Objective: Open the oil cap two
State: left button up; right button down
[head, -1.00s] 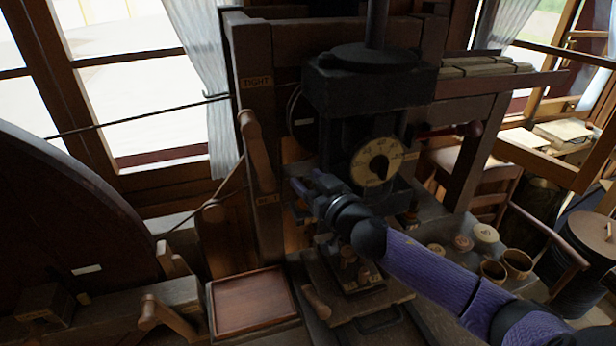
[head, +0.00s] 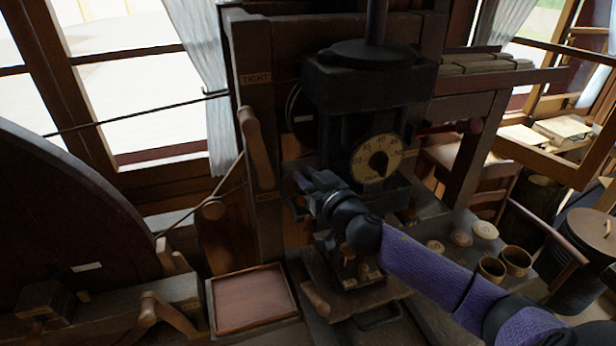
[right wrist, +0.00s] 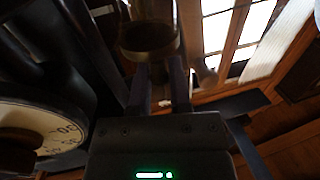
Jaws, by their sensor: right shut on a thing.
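My right gripper (head: 302,182) reaches in from the right to the left side of the dark machine, just left of its dial. In the right wrist view my right gripper (right wrist: 160,80) has its two fingers close together on a dark brass-coloured round cap (right wrist: 150,40). The cap's lower part and the grip itself are in shadow. In the head view the cap is hidden by my fingers or too dark to make out. I cannot read any number on it. My left gripper is not in view.
The round dial (head: 377,160) sits close beside my right wrist. A wooden lever (head: 257,150) stands left of the gripper. A shallow wooden tray (head: 252,300) lies at the front left. Small round lids (head: 461,239) and two cups (head: 491,269) stand on the right bench.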

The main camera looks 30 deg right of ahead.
jog(key=shift+a+h, duration=0.1)
jog(key=shift+h, duration=0.2)
jog(key=shift+w+a+m+h, duration=0.1)
jog(key=shift+a+m+h, duration=0.1)
jog(key=shift+m+h, duration=0.7)
jog(key=h, duration=0.1)
jog(key=m+h+b, duration=0.1)
jog(key=shift+w+a+f+m+g+h, duration=0.15)
jog(key=shift+a+m+g+h, duration=0.15)
jog(key=w+m+g+h+b, duration=0.1)
jog(key=m+g+h+b, duration=0.3)
jog(key=b, duration=0.2)
jog(key=w+a+m+g+h+b, duration=0.1)
jog(key=m+g+h+b, duration=0.3)
jog(key=b, duration=0.3)
jog(key=w+a+m+g+h+b, duration=0.1)
jog(key=m+g+h+b, duration=0.3)
jog(key=g+b, duration=0.2)
jog(key=shift+w+r+h+b, duration=0.2)
jog(key=shift+w+h+b, duration=0.1)
jog(key=shift+b, duration=0.15)
jog(key=shift+d+m, duration=0.1)
jog(key=shift+m, duration=0.2)
